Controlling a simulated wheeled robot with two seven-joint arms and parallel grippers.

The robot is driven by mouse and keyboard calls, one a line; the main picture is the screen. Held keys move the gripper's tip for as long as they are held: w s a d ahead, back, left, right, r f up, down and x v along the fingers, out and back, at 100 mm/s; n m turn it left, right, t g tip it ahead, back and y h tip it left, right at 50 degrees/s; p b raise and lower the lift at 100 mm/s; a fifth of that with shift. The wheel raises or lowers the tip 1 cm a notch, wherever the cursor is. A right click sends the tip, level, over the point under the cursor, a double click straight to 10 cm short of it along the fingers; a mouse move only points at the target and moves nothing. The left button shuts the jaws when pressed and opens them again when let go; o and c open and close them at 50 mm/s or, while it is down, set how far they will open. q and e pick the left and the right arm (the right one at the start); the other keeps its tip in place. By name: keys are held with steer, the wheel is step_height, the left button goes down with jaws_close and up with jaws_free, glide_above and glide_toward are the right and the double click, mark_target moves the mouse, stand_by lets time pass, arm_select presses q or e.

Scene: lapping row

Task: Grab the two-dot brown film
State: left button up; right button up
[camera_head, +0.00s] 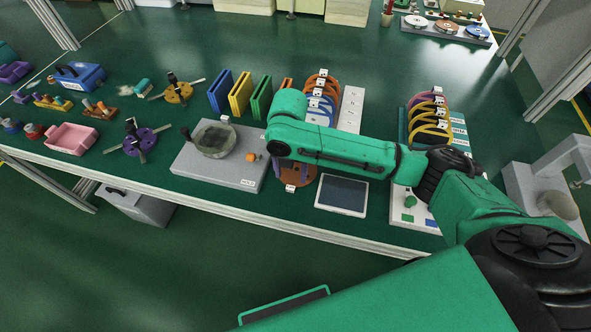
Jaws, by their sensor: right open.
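My right arm reaches in from the right. Its gripper (292,170) points down over a brown disc (297,183) lying near the table's front edge, largely covered by my wrist. A white tag (290,188) shows at the disc's front rim; its dots are too small to count. The gripper is open; whether its fingertips touch the disc I cannot tell. More brown or orange films (322,80) stand in a rack behind my forearm, with blue films (319,104) in front of them. Their tags are also unreadable. My left gripper is not in view.
A white-framed tablet (342,194) lies right of the disc. Yellow and purple films (431,113) stand in a rack farther right. Upright colored binders (240,93) stand behind.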

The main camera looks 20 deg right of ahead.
mark_target(291, 187)
step_height(291, 187, down, 6)
steer(key=shift+r+p, duration=0.15)
steer(key=shift+p, duration=0.25)
steer(key=shift+f, duration=0.25)
steer(key=shift+w, duration=0.1)
jaws_close()
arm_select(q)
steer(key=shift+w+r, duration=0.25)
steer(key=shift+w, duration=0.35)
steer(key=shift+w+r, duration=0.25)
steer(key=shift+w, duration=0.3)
